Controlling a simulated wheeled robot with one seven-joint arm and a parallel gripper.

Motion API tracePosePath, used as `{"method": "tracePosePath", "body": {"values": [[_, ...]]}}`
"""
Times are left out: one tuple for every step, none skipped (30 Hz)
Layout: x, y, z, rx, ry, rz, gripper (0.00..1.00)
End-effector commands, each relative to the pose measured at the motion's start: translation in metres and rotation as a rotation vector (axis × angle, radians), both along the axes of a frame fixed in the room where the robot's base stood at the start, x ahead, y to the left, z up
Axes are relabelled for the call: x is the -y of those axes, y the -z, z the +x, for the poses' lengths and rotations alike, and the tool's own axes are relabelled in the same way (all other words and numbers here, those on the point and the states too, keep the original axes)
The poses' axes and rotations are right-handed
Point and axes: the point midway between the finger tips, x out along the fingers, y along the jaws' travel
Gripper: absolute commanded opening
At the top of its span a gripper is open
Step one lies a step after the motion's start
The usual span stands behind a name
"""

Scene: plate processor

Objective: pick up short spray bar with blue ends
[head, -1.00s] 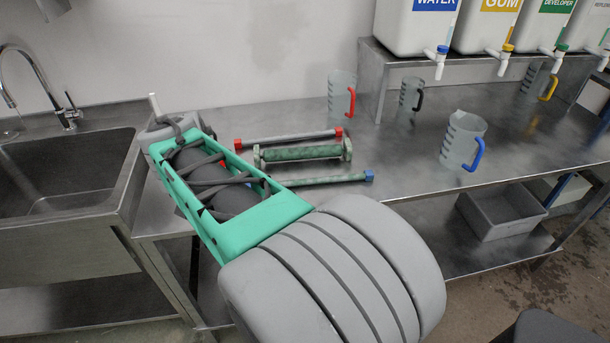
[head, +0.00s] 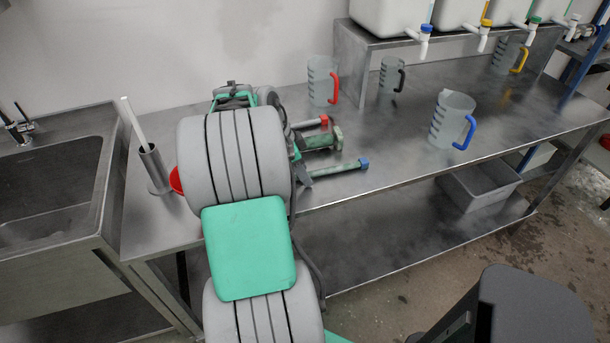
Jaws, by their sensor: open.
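The spray bar with a blue end (head: 335,169) lies on the steel table, right of my arm. Its right blue end shows; its left part is hidden behind my arm and gripper. My gripper (head: 301,166) is open and partly hidden by my arm. Its dark parts show beside the left of the visible bar; I cannot tell whether they touch it. Behind lie a greenish roller (head: 320,141) and a bar with a red end (head: 308,123), both also partly hidden on the left.
Jugs with red (head: 322,82), black (head: 391,76), blue (head: 452,120) and yellow (head: 505,55) handles stand on the table. A metal cup (head: 155,170) with a white stick and a partly hidden red object (head: 176,181) stand left of my arm. The sink (head: 55,185) is farther left.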

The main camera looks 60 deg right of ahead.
Motion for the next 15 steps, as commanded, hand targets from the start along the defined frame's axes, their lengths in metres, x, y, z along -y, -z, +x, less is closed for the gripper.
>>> {"method": "tracePosePath", "body": {"values": [[0.0, 0.0, -0.0001, 0.0, 0.0, 0.0, 0.43], [0.0, -0.0001, -0.0002, 0.0, 0.0, 0.0, 0.43], [0.0, -0.0001, -0.0003, -0.001, 0.0, 0.001, 0.42], [0.0001, -0.0002, -0.0004, -0.001, 0.0, 0.001, 0.4], [-0.0001, -0.0001, -0.0008, 0.0, 0.001, 0.0, 0.38], [-0.0002, -0.0002, -0.0009, 0.0, 0.001, 0.0, 0.34], [-0.0002, -0.0002, -0.0009, 0.0, 0.001, 0.0, 0.32], [-0.0002, -0.0002, -0.0009, 0.0, 0.001, 0.0, 0.29], [-0.0002, -0.0002, -0.0009, 0.0, 0.001, 0.0, 0.26], [-0.0003, -0.0003, -0.0009, 0.0, 0.001, 0.0, 0.24], [-0.0003, -0.0003, -0.0009, 0.0, 0.001, 0.0, 0.21], [-0.0003, -0.0003, -0.0008, 0.0, 0.001, 0.0, 0.18], [-0.0003, -0.0003, -0.0008, 0.0, 0.001, 0.0, 0.15], [-0.0003, -0.0003, -0.0008, 0.0, 0.001, 0.0, 0.13], [-0.0003, -0.0003, -0.0008, -0.001, 0.0, 0.001, 0.1]]}}
